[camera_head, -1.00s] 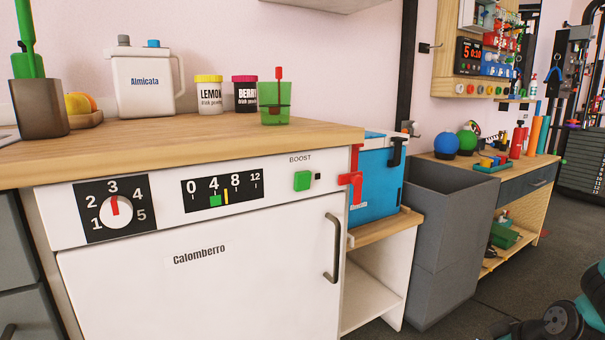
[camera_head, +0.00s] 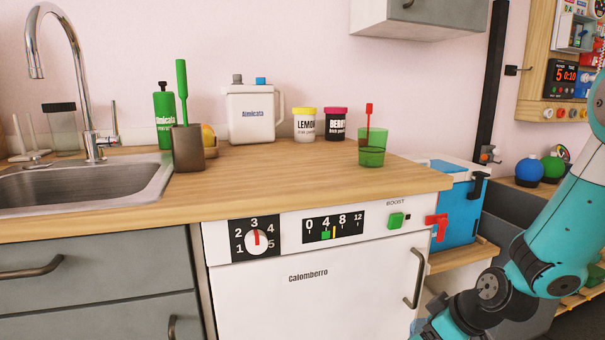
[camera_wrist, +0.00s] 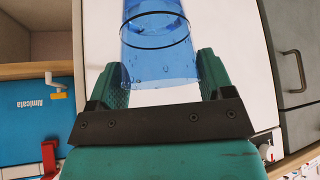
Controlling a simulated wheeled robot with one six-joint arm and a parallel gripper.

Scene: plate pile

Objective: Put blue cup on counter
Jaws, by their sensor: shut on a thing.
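The blue cup (camera_wrist: 158,50) is see-through with a dark ring around it, and shows in the wrist view. My gripper (camera_wrist: 158,90) is shut on it, with one green finger on each side. The counter (camera_head: 300,180) is a light wooden top above a white dishwasher. In the wrist view, the cup is in front of the white dishwasher front (camera_wrist: 220,30).
On the counter stand a green cup (camera_head: 372,152), two drink powder jars, a white jug (camera_head: 252,115), a brown holder (camera_head: 188,148) and a green bottle (camera_head: 164,118). A sink (camera_head: 80,185) lies at the left. The counter's front middle is clear. A wall cabinet (camera_head: 425,20) hangs above.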

